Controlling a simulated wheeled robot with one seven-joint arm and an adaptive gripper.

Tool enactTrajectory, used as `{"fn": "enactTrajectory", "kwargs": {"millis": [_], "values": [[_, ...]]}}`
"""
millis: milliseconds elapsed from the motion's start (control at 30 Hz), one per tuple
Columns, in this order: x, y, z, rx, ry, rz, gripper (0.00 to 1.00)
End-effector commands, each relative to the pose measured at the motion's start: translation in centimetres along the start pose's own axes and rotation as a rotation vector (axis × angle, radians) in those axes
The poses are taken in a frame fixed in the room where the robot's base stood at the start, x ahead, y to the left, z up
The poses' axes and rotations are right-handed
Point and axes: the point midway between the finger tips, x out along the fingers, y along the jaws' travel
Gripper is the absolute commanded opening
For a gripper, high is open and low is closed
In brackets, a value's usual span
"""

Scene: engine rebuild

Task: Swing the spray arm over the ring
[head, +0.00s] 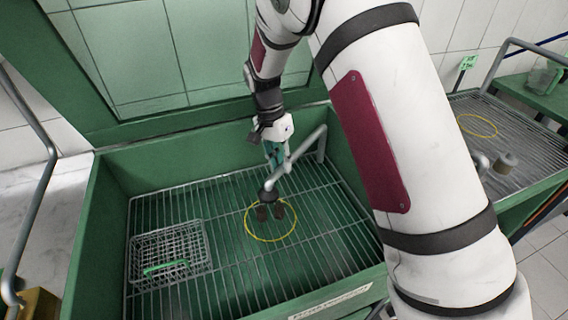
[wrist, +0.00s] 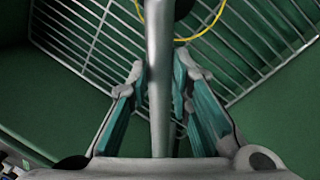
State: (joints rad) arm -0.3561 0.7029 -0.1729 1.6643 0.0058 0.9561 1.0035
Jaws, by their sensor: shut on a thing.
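The spray arm (head: 303,152) is a grey bent pipe rising at the tub's back right, with a dark nozzle head (head: 268,196) at its free end. My gripper (head: 281,164) is shut on the pipe from above. In the wrist view the pipe (wrist: 160,90) runs between the teal fingers (wrist: 163,78). The yellow ring (head: 271,241) lies on the wire rack, and part of it shows in the wrist view (wrist: 212,24). The nozzle head appears at the ring's back edge in the head view. Two dark parts (head: 262,213) stand inside the ring, partly hidden under the nozzle.
The green tub (head: 105,215) has a raised lid (head: 160,50) behind. A wire basket (head: 170,250) with a green handle sits on the rack's left. Another rack with a second yellow ring (head: 478,126) and a grey cylinder (head: 507,162) stands at right. My arm hides the tub's right side.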

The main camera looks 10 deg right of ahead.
Motion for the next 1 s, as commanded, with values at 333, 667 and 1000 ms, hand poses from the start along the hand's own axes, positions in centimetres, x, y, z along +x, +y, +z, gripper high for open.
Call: {"fn": "enactTrajectory", "kwargs": {"millis": [333,667,1000], "values": [[-0.3,-0.6,-0.1,0.004,0.005,-0.018,0.31],[-0.2,-0.3,0.0,0.002,0.003,-0.011,0.4],[0.0,1.1,0.0,-0.043,0.01,-0.007,0.4]]}}
